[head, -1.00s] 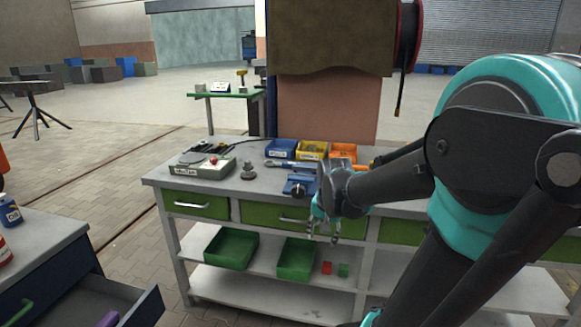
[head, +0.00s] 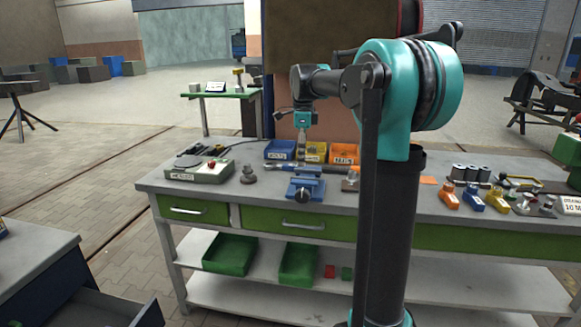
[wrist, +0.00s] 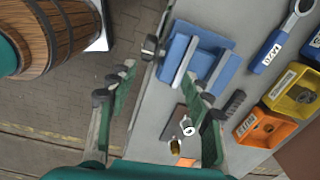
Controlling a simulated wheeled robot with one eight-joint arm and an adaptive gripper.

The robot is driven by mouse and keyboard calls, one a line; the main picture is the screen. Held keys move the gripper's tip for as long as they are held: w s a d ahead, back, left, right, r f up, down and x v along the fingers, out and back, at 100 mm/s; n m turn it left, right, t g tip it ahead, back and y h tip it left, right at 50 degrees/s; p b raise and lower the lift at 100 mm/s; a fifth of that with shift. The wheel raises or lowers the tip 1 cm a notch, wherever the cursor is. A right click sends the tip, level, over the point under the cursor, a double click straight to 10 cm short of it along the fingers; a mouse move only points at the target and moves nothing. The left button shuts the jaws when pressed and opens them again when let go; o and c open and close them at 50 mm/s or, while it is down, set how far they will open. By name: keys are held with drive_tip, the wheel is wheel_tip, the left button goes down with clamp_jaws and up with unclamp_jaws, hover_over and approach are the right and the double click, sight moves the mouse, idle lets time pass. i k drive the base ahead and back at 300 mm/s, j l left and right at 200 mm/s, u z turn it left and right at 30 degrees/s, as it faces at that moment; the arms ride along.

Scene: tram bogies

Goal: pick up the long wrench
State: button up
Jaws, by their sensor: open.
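The long wrench (head: 286,167) lies on the workbench behind the blue vise, with a shiny ring end and a blue handle. In the wrist view the wrench (wrist: 271,48) is at the upper right, cut by the top edge, its blue handle labelled. My gripper (head: 302,150) hangs fingers down, above the bench in the head view, and overlaps the bins in the picture. In the wrist view my gripper (wrist: 157,72) is open and empty. The wrench is to the right of both fingers, not between them.
The blue vise (head: 306,186) stands at the bench's front edge. Blue (head: 280,150), yellow (head: 315,154) and orange (head: 344,154) bins stand behind the wrench. A wooden barrel (wrist: 55,35) shows in the wrist view.

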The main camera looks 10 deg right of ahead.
sight(288, 167)
drive_tip(key=i, duration=0.85)
